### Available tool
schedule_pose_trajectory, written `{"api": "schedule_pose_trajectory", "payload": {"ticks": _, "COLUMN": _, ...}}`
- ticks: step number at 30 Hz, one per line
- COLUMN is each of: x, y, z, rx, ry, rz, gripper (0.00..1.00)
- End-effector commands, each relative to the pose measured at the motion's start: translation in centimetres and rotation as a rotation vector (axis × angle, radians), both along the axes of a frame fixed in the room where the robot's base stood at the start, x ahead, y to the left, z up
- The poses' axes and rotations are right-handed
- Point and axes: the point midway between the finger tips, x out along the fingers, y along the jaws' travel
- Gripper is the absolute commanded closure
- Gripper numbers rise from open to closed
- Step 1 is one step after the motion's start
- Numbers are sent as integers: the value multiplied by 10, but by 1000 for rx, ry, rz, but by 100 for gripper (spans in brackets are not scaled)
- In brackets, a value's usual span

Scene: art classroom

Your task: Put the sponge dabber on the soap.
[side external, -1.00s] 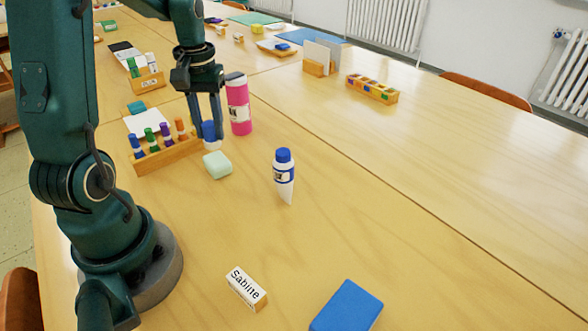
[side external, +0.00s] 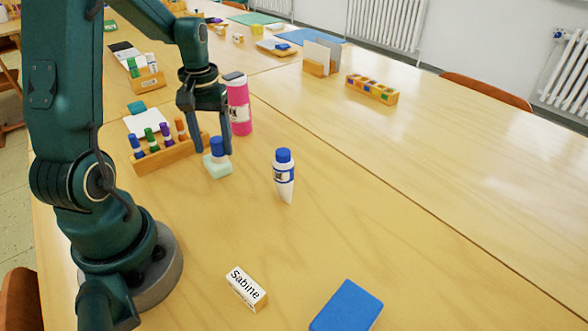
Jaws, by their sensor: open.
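The sponge dabber (side external: 217,147), with a blue upper part and a white lower part, stands upright on top of the pale green soap (side external: 217,169). The soap lies flat on the table, to the right of the wooden marker rack. My gripper (side external: 214,152) points down with its fingers open, one on each side of the dabber. There seems to be a gap between the fingers and the dabber.
A wooden rack (side external: 167,155) of markers stands close left, and a pink bottle (side external: 239,105) close behind. A glue bottle (side external: 284,172) stands right. A name block (side external: 246,288) and blue block (side external: 347,306) lie in front.

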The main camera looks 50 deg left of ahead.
Motion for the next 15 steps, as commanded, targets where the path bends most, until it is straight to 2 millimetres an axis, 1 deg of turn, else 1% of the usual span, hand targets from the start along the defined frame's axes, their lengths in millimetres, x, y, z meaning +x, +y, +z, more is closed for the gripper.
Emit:
{"api": "schedule_pose_trajectory", "payload": {"ticks": 4, "x": 1, "y": 0, "z": 5, "rx": 3, "ry": -3, "rz": 0, "gripper": 34}}
{"api": "schedule_pose_trajectory", "payload": {"ticks": 7, "x": 1, "y": 1, "z": 16, "rx": 4, "ry": -4, "rz": 0, "gripper": 34}}
{"api": "schedule_pose_trajectory", "payload": {"ticks": 11, "x": 2, "y": 1, "z": 40, "rx": 7, "ry": -7, "rz": 0, "gripper": 34}}
{"api": "schedule_pose_trajectory", "payload": {"ticks": 15, "x": 2, "y": 1, "z": 71, "rx": 6, "ry": -6, "rz": 0, "gripper": 34}}
